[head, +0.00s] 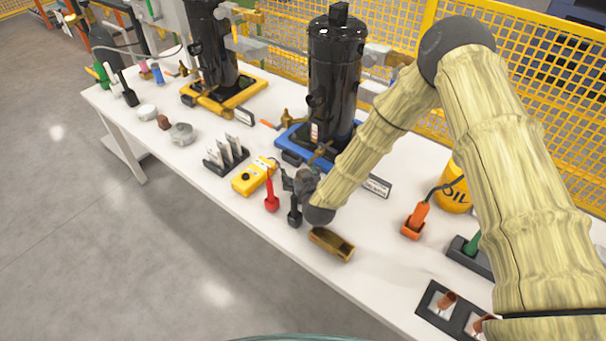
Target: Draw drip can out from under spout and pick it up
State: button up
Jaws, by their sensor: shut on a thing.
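My gripper (291,180) is shut, low over the white table, at the front of the black compressor tank (336,75) on the blue base (290,139). A brass valve with a spout (322,153) sits just behind and above the gripper. The drip can is not clearly visible; the thing in my jaws is mostly hidden by the gripper and wrist. I cannot tell whether it touches the table.
Close by are a yellow meter (252,177), a red probe (271,195), a black probe (294,213) and an open brass-coloured box (331,244).

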aim_at(296, 178)
jog(key=o, duration=0.8)
jog(key=shift+s+a+f+g, duration=0.15)
jog(key=shift+s+a+f, duration=0.2)
jog(key=shift+s, duration=0.15)
jog(key=shift+s+a+f+g, duration=0.2)
jog(key=shift+s+a, duration=0.1)
jog(key=shift+s, duration=0.15)
jog(key=shift+o, duration=1.4)
jog(key=shift+s+a+r, duration=0.1)
jog(key=shift+r, duration=0.05)
jog(key=shift+s+d+r, duration=0.3)
jog(key=shift+s+r, duration=0.15)
jog(key=shift+r, duration=0.15)
jog(key=shift+s+r, duration=0.5)
jog(key=shift+r, duration=0.05)
jog(key=shift+w+f, duration=0.1)
jog(key=shift+w, duration=0.6)
jog(key=shift+w+r, duration=0.1)
jog(key=shift+r, duration=0.25)
notch_tip(296, 178, up, 9)
jog(key=s, duration=0.1)
jog(key=shift+d, duration=0.25)
jog(key=shift+r, duration=0.15)
